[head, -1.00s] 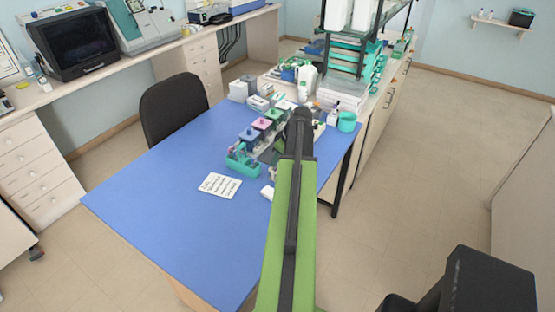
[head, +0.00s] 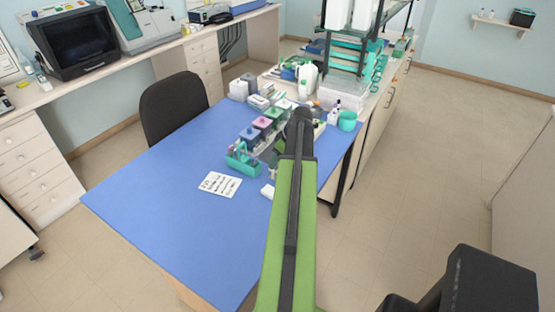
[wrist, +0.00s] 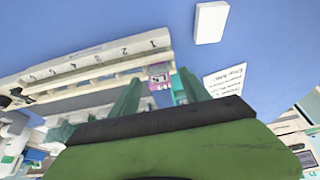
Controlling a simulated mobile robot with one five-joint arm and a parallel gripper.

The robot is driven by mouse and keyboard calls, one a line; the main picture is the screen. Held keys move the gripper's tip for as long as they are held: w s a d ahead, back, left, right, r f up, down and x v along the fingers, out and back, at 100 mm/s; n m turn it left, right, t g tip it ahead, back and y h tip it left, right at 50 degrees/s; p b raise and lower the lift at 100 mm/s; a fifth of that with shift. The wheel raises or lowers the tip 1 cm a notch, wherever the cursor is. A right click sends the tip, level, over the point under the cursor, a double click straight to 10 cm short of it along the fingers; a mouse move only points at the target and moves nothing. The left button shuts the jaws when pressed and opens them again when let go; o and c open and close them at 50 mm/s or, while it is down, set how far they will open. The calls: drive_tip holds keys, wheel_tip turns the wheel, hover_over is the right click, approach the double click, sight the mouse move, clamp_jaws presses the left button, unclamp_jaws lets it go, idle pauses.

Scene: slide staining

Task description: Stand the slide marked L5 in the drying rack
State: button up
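A pale slotted rack (wrist: 97,62), with a row of numbers along its edge, crosses the left of the wrist view. I take it for the drying rack. A small pink-and-white label (wrist: 159,75) shows beside the rack's end, among teal parts; I cannot read L5 on it. A teal holder (head: 243,163) with upright pieces stands on the blue table in the head view. My arm reaches over the table toward these things. Its green and dark parts fill the bottom of the wrist view and hide what lies behind.
A written card (head: 220,184) lies on the blue table (head: 175,220), left of my arm. A small white block (wrist: 210,22) lies near it. Several coloured staining jars (head: 262,124), bottles and a teal cup (head: 347,121) crowd the far end. The table's near left is clear.

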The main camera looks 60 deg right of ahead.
drive_tip(key=p+v, duration=1.6)
drive_tip(key=v, duration=0.1)
drive_tip(key=shift+r, duration=0.25)
